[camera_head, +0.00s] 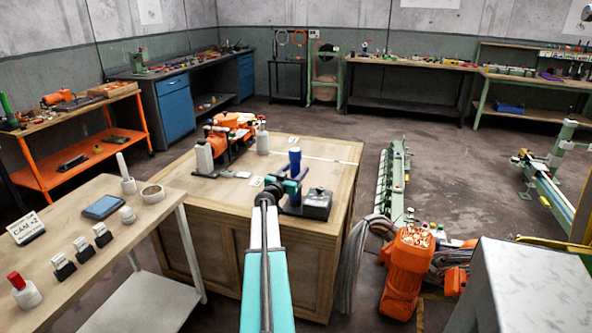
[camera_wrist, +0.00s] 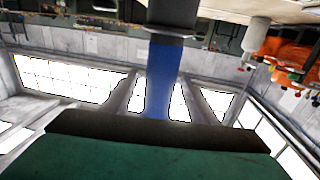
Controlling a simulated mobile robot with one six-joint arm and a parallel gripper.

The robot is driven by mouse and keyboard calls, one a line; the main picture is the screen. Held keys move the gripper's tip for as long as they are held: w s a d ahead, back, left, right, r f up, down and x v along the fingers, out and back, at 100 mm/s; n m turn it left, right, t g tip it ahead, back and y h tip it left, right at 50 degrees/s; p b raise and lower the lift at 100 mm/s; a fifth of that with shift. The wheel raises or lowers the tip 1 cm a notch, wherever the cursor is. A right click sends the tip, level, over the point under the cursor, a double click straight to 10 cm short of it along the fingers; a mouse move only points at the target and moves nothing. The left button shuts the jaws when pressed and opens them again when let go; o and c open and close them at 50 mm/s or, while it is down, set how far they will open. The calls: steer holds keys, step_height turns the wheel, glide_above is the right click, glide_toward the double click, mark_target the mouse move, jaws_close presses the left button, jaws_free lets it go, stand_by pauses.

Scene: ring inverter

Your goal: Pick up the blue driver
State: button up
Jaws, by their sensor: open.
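The blue driver (camera_head: 295,163) stands upright near the front right of the wooden cabinet top, beside a dark box (camera_head: 317,205).
A white bottle (camera_head: 262,140) and orange parts (camera_head: 232,121) stand farther back on the cabinet. A wooden bench (camera_head: 75,215) with small items is at the left. An orange motor (camera_head: 408,265) and a grey box (camera_head: 525,285) are at the right.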

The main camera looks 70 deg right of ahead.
steer(key=c, duration=1.3)
steer(key=shift+w+r+p, duration=0.1)
steer(key=shift+r+p, duration=0.2)
